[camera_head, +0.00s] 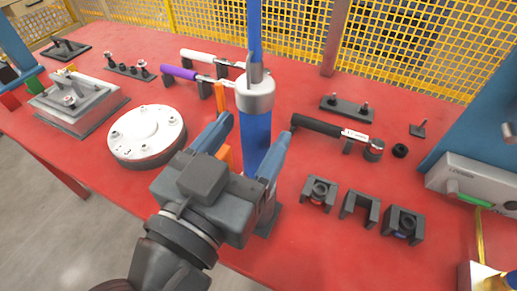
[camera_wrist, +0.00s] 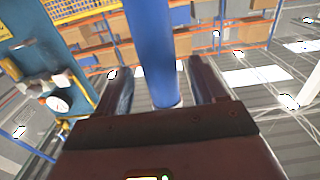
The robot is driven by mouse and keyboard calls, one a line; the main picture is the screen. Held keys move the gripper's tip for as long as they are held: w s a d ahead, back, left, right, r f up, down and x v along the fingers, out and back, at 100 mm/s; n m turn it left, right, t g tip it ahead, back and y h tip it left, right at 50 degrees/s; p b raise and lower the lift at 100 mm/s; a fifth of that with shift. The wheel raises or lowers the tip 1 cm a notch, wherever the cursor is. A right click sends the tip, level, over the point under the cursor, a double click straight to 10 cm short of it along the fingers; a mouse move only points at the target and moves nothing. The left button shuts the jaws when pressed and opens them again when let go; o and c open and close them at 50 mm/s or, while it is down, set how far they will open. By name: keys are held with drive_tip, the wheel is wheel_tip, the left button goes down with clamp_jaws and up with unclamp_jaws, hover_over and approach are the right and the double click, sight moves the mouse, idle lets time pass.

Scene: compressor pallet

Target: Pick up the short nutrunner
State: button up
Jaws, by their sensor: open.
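My gripper (camera_head: 254,130) is open over the middle of the red table. A blue upright cylinder (camera_head: 257,150) with a grey collar shows between its two fingers; in the wrist view the blue cylinder (camera_wrist: 150,45) also appears between them, with a grey rim at its lower end. I cannot tell whether the fingers touch it. Several slim tools lie on small black supports: a white one (camera_head: 205,57), a purple-handled one (camera_head: 180,72) and a black-handled one (camera_head: 320,125) with a round silver head. I cannot tell by label which is the short nutrunner. An orange piece (camera_head: 225,155) is partly hidden behind my gripper.
A round white flange (camera_head: 147,130) and a grey stepped block (camera_head: 75,100) sit at left. A grey box (camera_head: 470,180) with a blue panel is at far right. Yellow mesh fencing (camera_head: 420,50) closes the back.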

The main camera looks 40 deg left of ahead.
drive_tip(key=p+x, duration=0.1)
drive_tip(key=x, duration=0.3)
drive_tip(key=shift+w+r, duration=0.1)
drive_tip(key=shift+r, duration=0.05)
clamp_jaws()
idle(0.5)
drive_tip(key=shift+r, duration=0.1)
